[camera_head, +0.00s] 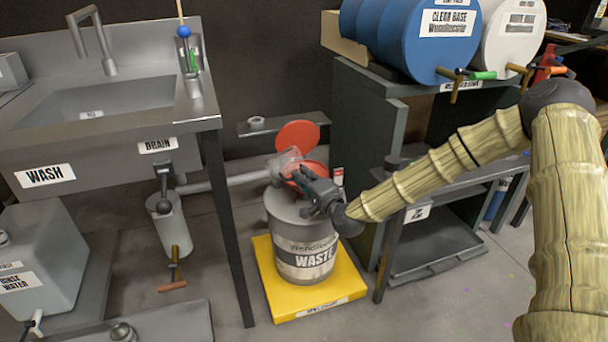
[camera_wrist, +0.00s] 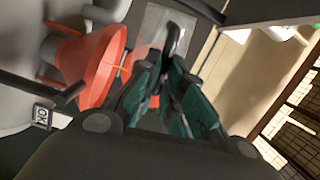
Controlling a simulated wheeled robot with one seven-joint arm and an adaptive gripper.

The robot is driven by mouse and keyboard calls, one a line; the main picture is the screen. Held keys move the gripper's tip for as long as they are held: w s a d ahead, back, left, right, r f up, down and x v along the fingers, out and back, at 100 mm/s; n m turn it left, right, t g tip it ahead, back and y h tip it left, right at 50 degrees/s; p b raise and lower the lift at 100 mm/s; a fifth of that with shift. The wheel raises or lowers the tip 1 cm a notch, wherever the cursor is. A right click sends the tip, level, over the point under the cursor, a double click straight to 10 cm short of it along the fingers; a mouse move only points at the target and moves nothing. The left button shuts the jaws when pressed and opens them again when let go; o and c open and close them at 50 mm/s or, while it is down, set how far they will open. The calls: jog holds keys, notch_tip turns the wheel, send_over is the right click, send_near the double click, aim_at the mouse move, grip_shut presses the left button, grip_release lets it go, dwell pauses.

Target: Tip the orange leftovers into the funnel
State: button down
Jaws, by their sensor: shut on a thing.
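My gripper (camera_head: 318,192) is over the waste drum (camera_head: 283,215), its fingers closed together. It holds a clear vessel (camera_head: 284,162), which looks tilted over the red-orange funnel (camera_head: 312,170) on the drum's top. In the wrist view, the teal fingers (camera_wrist: 172,92) close on a dark handle, with the pale see-through vessel (camera_wrist: 152,28) beyond. The funnel (camera_wrist: 97,62) shows large at the left there, beside the vessel. The funnel's round red lid (camera_head: 298,134) stands raised behind it. I cannot make out any orange contents in the vessel.
The drum stands on a yellow tray (camera_head: 262,280). A grey pipe (camera_head: 230,182) and the wash sink (camera_head: 100,100) lie to the left. A dark shelf rack (camera_head: 362,130) with a blue drum (camera_head: 412,42) and a white drum (camera_head: 510,40) stands close on the right.

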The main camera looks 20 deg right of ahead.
aim_at(277, 176)
jog(key=shift+s+a+r+n+p, duration=0.1)
jog(key=shift+a+n+p, duration=0.4)
jog(key=shift+n, duration=0.4)
jog(key=shift+s+a+r+n+p, duration=0.1)
jog(key=shift+a+n+p, duration=0.15)
jog(key=shift+a+n, duration=0.55)
jog(key=n, duration=0.1)
jog(key=n+p, duration=0.1)
jog(key=n, duration=0.1)
jog(key=shift+s+a+f+n, duration=0.1)
jog(key=shift+f+n, duration=0.05)
jog(key=shift+n, duration=0.15)
jog(key=shift+a+n+p, duration=0.3)
jog(key=shift+n+p, duration=0.2)
jog(key=shift+n, duration=0.4)
jog(key=shift+s+a+f+n, duration=0.15)
jog(key=shift+a+f+n, duration=0.2)
jog(key=shift+a+n, duration=0.3)
jog(key=shift+s+a+f+n, duration=0.15)
jog(key=shift+a+f+n, duration=0.25)
jog(key=shift+n, duration=0.45)
notch_tip(277, 176, down, 6)
jog(key=a+n+b, duration=0.2)
jog(key=n+b, duration=0.1)
jog(key=n, duration=0.1)
jog(key=shift+s+a+h, duration=0.15)
jog(key=shift+s+h, duration=0.15)
